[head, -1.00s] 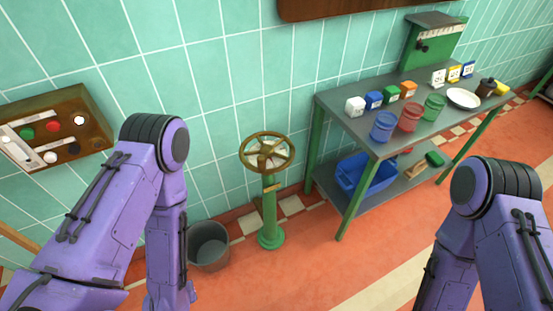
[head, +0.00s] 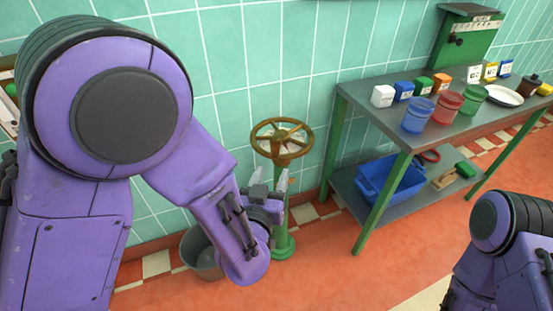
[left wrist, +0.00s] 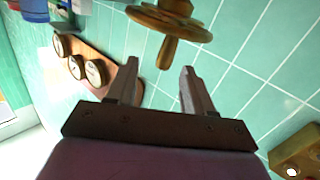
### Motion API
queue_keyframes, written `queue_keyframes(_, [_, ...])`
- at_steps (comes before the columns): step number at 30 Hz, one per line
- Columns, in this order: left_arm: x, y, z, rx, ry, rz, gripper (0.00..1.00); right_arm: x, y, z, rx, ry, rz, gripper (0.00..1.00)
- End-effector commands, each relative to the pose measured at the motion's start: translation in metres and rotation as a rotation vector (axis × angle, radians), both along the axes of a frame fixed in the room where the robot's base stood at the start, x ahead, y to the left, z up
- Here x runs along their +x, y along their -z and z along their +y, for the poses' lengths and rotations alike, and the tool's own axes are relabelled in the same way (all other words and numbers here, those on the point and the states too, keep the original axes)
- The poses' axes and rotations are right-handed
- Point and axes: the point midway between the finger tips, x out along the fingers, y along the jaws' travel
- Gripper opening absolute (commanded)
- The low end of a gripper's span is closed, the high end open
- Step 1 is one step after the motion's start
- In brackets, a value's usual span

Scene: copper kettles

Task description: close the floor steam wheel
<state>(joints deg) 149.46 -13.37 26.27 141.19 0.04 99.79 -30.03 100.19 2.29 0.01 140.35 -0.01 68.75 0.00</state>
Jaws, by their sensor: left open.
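The brass steam wheel (head: 282,139) lies roughly level on top of a green floor post (head: 283,243) in front of the tiled wall. My left gripper (head: 270,178) is open and empty, just below the wheel rim in the head view, in front of the post. In the left wrist view the two spread fingers (left wrist: 158,78) point towards the brass wheel (left wrist: 172,22), whose handle knob hangs down into the space ahead of them. I see no contact. My right gripper is outside the views; only my right arm shows.
A grey bucket (head: 202,255) stands left of the post, partly behind my left arm. A green-legged table (head: 375,112) with several pots and boxes stands to the right, a blue crate (head: 385,182) on its lower shelf. Wall dials (left wrist: 76,68) show in the wrist view.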

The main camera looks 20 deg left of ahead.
Motion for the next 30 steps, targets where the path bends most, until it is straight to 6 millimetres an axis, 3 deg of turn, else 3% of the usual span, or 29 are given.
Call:
queue_keyframes(3, [-0.001,-0.013,0.007,0.072,-0.040,-0.049,0.52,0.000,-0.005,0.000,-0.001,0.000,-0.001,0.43])
queue_keyframes(8, [0.011,-0.015,0.010,0.106,-0.051,-0.057,0.52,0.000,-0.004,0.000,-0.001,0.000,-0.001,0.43])
queue_keyframes(15, [0.064,-0.014,0.014,0.103,-0.051,-0.056,0.52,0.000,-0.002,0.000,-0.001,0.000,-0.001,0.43])
queue_keyframes(21, [0.096,-0.014,0.016,0.104,-0.050,-0.054,0.52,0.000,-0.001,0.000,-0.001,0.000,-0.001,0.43])
queue_keyframes(30, [0.104,-0.015,0.017,0.106,-0.049,-0.054,0.52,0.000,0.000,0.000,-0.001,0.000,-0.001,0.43])
